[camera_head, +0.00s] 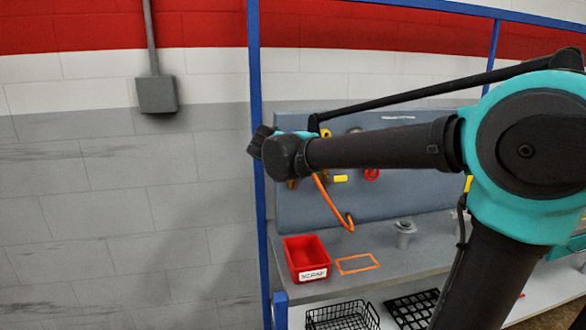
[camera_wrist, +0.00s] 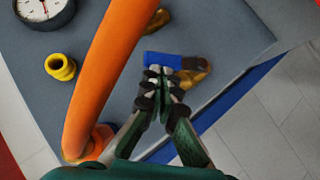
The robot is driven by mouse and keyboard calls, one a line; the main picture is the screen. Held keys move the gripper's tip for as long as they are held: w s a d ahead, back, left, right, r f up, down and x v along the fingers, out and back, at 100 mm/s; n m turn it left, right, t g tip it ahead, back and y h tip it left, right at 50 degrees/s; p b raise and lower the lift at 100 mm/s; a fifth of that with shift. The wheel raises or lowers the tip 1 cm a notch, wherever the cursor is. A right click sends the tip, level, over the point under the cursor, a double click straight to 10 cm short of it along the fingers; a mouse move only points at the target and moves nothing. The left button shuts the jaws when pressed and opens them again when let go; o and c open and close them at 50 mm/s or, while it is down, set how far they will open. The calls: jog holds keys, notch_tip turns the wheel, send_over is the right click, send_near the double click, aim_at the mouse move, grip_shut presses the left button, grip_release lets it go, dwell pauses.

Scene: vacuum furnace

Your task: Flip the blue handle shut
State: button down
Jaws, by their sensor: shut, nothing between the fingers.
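In the wrist view the blue handle (camera_wrist: 163,59) is a flat bar on a brass valve (camera_wrist: 193,75) by the edge of the grey panel (camera_wrist: 235,32). My gripper (camera_wrist: 162,72) is shut and empty. Its fingertips overlap the lower edge of the handle in this view; I cannot tell whether they touch it. In the head view the handle does not show clearly, and my arm covers that part of the panel.
A thick orange hose (camera_wrist: 105,65) runs just left of my gripper. A yellow fitting (camera_wrist: 60,67) and a gauge (camera_wrist: 43,8) are farther left. Below the panel are a red SCRAP bin (camera_head: 303,246), a grey fitting (camera_head: 404,232) and a wire basket (camera_head: 343,317). A blue post (camera_head: 257,200) stands left.

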jog(key=shift+w+d+f+m+g+y, duration=0.2)
jog(key=shift+d+f+m+g+y, duration=0.2)
jog(key=shift+d+y, duration=0.35)
jog(key=shift+w+d+f+m+g+y, duration=0.25)
jog(key=shift+d+f+m+g+y, duration=0.15)
jog(key=shift+d+m+y, duration=0.25)
jog(key=shift+w+d+f+m+g+y, duration=0.2)
jog(key=shift+d+f+m+g+y, duration=0.15)
jog(key=shift+d+y, duration=0.5)
jog(key=shift+f, duration=0.2)
jog(key=s+d+r, duration=0.2)
jog(key=s+r, duration=0.4)
jog(key=r, duration=0.5)
jog(key=shift+s, duration=0.4)
